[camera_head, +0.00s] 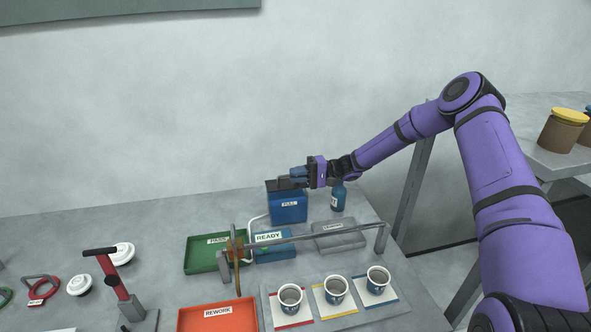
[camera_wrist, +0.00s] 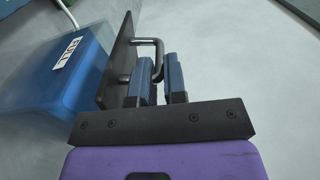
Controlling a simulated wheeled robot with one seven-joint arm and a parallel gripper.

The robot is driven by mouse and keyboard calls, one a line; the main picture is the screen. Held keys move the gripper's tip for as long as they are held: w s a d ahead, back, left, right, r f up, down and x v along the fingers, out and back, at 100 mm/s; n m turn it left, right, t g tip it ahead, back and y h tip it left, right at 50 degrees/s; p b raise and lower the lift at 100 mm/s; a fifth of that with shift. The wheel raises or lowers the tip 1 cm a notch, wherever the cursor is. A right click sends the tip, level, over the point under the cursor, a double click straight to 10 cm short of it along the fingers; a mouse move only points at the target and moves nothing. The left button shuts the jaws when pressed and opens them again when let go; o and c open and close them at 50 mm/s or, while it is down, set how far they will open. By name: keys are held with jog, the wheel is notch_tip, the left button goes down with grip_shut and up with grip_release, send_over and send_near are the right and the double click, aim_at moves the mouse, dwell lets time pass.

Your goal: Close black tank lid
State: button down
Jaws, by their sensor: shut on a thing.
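A blue tank (camera_head: 288,209) with a white FULL label stands at the back of the table; it fills the left of the wrist view (camera_wrist: 50,75). In the head view the lid (camera_head: 275,187) shows as a dark strip at the tank's top, partly covered by my gripper (camera_head: 290,181). My gripper (camera_wrist: 161,78) is shut on the handle with its two blue fingers. The contact between lid and tank rim is unclear.
A blue bottle (camera_head: 338,197) stands close to the tank's right, below my wrist. A grey rail (camera_head: 310,235) crosses in front, above a blue READY tray (camera_head: 275,254). A green tray (camera_head: 203,262) lies left; three cups (camera_head: 335,290) stand in front.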

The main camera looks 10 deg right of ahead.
jog(key=shift+s+f, duration=0.4)
jog(key=shift+f, duration=0.2)
jog(key=shift+d, duration=0.1)
jog(key=c, duration=1.4)
grip_release()
jog(key=shift+c, duration=0.2)
jog(key=shift+r, duration=0.55)
notch_tip(320, 180, up, 3)
jog(key=shift+f, duration=0.15)
jog(key=s+d+r, duration=0.1)
jog(key=s, duration=1.5)
